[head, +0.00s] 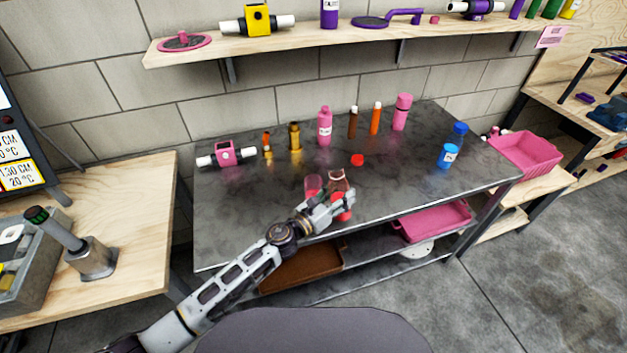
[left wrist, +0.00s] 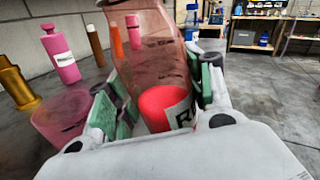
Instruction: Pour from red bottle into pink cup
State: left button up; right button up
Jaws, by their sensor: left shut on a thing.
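The red bottle (head: 338,181), see-through with a solid red lower part, stands roughly upright between the fingers of my left gripper (head: 335,203), near the front of the dark table. In the left wrist view, the green finger pads press on both sides of the red bottle (left wrist: 143,62); its label is partly hidden. I cannot tell whether its base touches the table. The pink cup (head: 313,184), see-through, stands just left of the bottle, and it also shows in the left wrist view (left wrist: 60,118). A red cap (head: 357,160) lies behind the bottle. My right gripper is out of view.
Along the table's back stand a pink bottle (head: 324,128), a gold bottle (head: 294,136), an orange bottle (head: 375,118) and a tall pink bottle (head: 401,112). A blue labelled container (head: 447,156) stands at the right. The table's right middle is clear.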

pick_arm(q)
jog(key=shift+n, duration=0.5)
jog(key=shift+w+n, duration=0.1)
jog(key=shift+n, duration=0.7)
jog(key=shift+a+n+p, duration=0.2)
jog(key=shift+n+p, duration=0.1)
jog(key=shift+n, duration=0.2)
jog(key=shift+w+f+n, duration=0.2)
jog(key=shift+n, duration=0.5)
jog(key=shift+s+f+n, duration=0.2)
jog(key=shift+f+n, duration=0.1)
jog(key=shift+n, duration=0.7)
jog(key=shift+s+d+f+n, duration=0.1)
jog(key=shift+d+f+n, duration=0.05)
jog(key=shift+n, duration=0.15)
jog(key=shift+d+f, duration=0.1)
jog(key=shift+n+t+p, duration=0.3)
jog(key=shift+t, duration=0.1)
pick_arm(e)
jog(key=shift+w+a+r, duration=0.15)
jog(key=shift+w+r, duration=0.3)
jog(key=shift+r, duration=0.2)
